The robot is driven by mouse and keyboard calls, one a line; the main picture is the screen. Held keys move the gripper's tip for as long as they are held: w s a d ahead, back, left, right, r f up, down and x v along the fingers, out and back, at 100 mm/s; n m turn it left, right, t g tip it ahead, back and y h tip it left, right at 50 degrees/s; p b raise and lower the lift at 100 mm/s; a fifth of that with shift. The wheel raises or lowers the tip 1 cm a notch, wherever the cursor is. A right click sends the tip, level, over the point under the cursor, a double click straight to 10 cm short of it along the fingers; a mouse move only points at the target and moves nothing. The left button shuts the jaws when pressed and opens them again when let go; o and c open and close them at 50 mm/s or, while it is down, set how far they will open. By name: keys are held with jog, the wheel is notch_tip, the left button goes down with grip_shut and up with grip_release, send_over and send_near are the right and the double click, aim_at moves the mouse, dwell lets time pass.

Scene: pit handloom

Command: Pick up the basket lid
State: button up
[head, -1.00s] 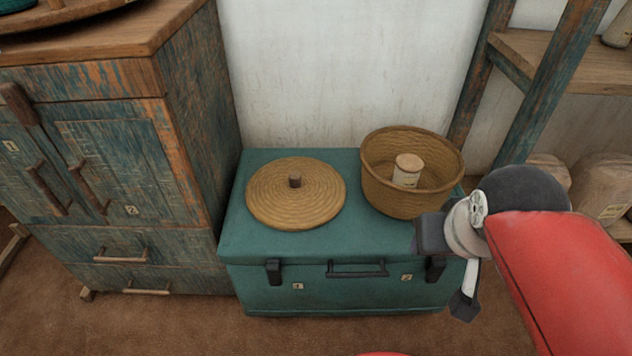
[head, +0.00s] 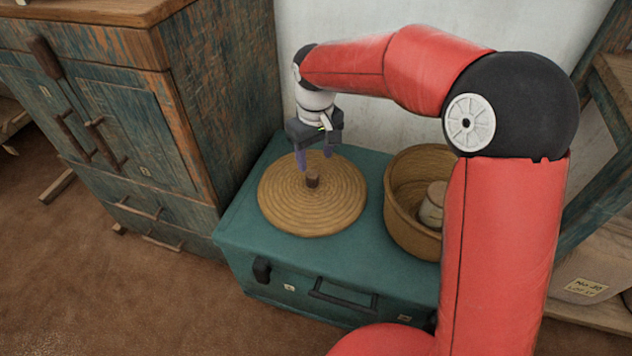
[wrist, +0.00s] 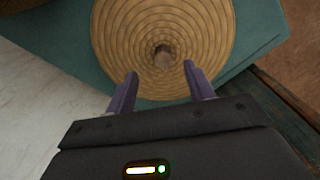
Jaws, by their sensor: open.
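The basket lid (head: 283,205) is a round, coiled, tan woven disc with a small dark wooden knob (head: 312,179) at its centre. It lies flat on the green chest, and it also shows in the wrist view (wrist: 205,35). My gripper (head: 314,166) is above the back part of the lid, pointing down, open and empty. In the wrist view its two purple fingers (wrist: 157,85) are apart, and the knob (wrist: 163,53) shows ahead of the fingertips, roughly in line with the gap between them.
The green chest (head: 240,225) bears the lid and an open woven basket (head: 400,215) holding a pale labelled container (head: 432,207). A worn blue wooden cabinet (head: 225,90) stands close on the left. A white wall (head: 360,18) is behind. My arm partly hides the basket.

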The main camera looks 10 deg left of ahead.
aim_at(312, 174)
jog(key=f, duration=0.7)
jog(key=shift+w+a+f, duration=0.1)
jog(key=shift+a+f, duration=0.15)
jog(key=shift+a, duration=0.1)
jog(key=c, duration=1.1)
jog(key=shift+r, duration=0.15)
